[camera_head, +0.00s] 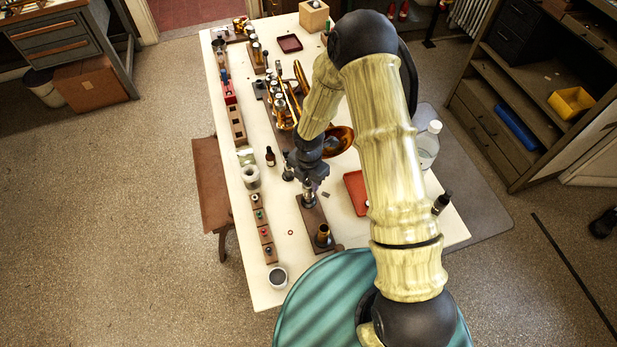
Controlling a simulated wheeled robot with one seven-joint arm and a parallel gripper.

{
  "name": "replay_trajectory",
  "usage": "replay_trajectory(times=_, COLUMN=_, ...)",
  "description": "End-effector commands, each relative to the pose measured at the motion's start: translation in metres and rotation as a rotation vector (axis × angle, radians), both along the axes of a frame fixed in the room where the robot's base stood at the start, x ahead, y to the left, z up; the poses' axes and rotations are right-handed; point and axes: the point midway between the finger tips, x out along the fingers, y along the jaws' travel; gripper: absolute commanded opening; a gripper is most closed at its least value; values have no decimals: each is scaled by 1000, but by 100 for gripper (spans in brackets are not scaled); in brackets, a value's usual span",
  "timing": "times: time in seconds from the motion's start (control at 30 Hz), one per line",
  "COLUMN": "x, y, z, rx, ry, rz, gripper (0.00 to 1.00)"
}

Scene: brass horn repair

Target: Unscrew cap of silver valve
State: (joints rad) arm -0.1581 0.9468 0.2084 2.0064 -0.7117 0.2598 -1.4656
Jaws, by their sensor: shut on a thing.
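The silver valve (309,200) stands upright in a long dark wooden block near the front middle of the table. My gripper (308,184) points down at its top and is shut on the cap there. The fingers hide most of the cap, so I cannot tell whether it is still seated on the valve or lifted.
A brass valve (323,234) stands in the same block, in front. The brass horn (283,100) lies behind. A red tray (357,192) and a clear bottle (428,143) are to the right. A row of small wooden blocks (262,228) and a grey cup (277,276) are front left.

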Motion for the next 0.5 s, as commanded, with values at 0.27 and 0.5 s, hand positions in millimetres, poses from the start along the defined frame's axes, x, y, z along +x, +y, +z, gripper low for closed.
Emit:
replay_trajectory(times=0.27, x=0, y=0, z=0, rx=0, ry=0, rz=114, gripper=10)
replay_trajectory(times=0.5, x=0, y=0, z=0, rx=0, ry=0, rz=119, gripper=10)
